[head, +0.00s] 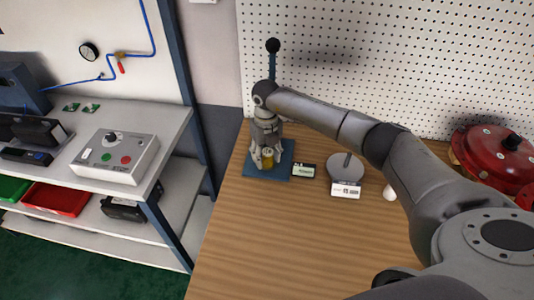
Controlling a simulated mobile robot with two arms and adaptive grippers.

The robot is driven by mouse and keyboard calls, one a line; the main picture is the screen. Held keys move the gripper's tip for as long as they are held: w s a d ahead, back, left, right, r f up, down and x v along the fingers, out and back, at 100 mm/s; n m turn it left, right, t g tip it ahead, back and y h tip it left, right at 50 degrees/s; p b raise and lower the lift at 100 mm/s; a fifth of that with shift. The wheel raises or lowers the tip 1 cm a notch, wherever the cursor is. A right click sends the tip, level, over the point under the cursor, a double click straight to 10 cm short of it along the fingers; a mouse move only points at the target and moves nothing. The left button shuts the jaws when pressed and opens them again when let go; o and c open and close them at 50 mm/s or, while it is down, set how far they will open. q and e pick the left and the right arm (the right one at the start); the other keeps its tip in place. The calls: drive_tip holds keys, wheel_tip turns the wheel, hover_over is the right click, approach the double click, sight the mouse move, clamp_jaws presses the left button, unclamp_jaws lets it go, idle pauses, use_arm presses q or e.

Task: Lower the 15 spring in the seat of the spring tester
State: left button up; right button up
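The spring tester has a blue base plate (252,168) and a blue post with a black ball knob (272,46). It stands at the back left of the wooden table. My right arm reaches in from the right, and my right gripper (266,155) points down over the tester's base. A small yellow cylinder (267,158), apparently the 15 spring, is between its fingertips, with a finger on each side. The gripper hides the seat, so I cannot tell whether the spring touches it. My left gripper is not in view.
Beside the tester are a small display box (304,170) and a round grey scale (346,168) with a white label. A red round housing (492,155) stands at the right. The table's front left is clear. A bench with a control box (115,157) is at left.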

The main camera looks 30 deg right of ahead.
drive_tip(key=shift+w+d+r, duration=0.15)
drive_tip(key=shift+d+r, duration=0.05)
drive_tip(key=shift+d, duration=0.2)
drive_tip(key=shift+r, duration=0.3)
wheel_tip(320, 180, up, 11)
drive_tip(key=shift+a, duration=0.4)
idle(0.3)
